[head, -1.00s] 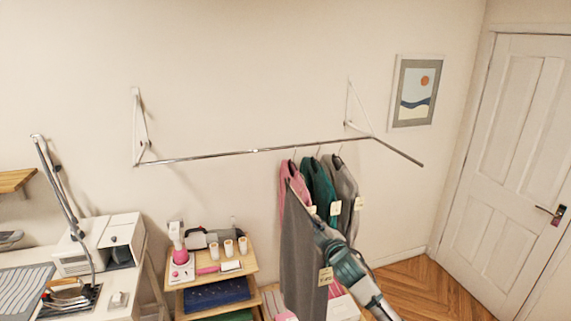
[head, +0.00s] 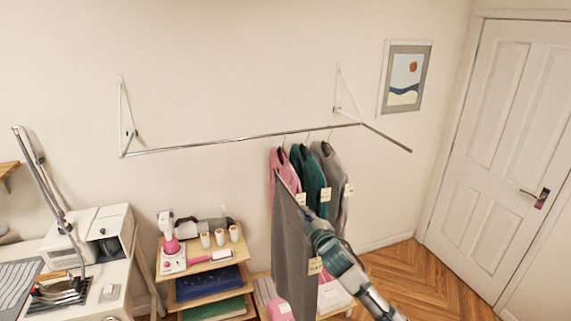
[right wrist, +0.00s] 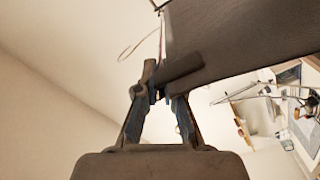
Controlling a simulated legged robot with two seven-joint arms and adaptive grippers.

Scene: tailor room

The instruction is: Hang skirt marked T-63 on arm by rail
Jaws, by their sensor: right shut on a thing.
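A dark grey skirt (head: 294,262) with a small paper tag (head: 315,266) hangs from my right gripper (head: 306,218), in front of the hung garments. The tag's writing is too small to read. In the right wrist view my right gripper (right wrist: 163,90) is shut at the skirt's hanger, with the grey cloth (right wrist: 235,35) beyond the fingers and a thin hook (right wrist: 131,46) to the left. The wall rail (head: 240,138) ends at a bracket on the right, where a straight metal arm (head: 388,139) juts out, bare. My left gripper is not in view.
Pink (head: 284,166), green (head: 309,175) and grey (head: 331,180) tagged garments hang near the rail's right end, close behind the skirt. A shelf unit (head: 215,263) stands below left. A framed picture (head: 405,78) hangs beyond the arm. Space around the arm is clear.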

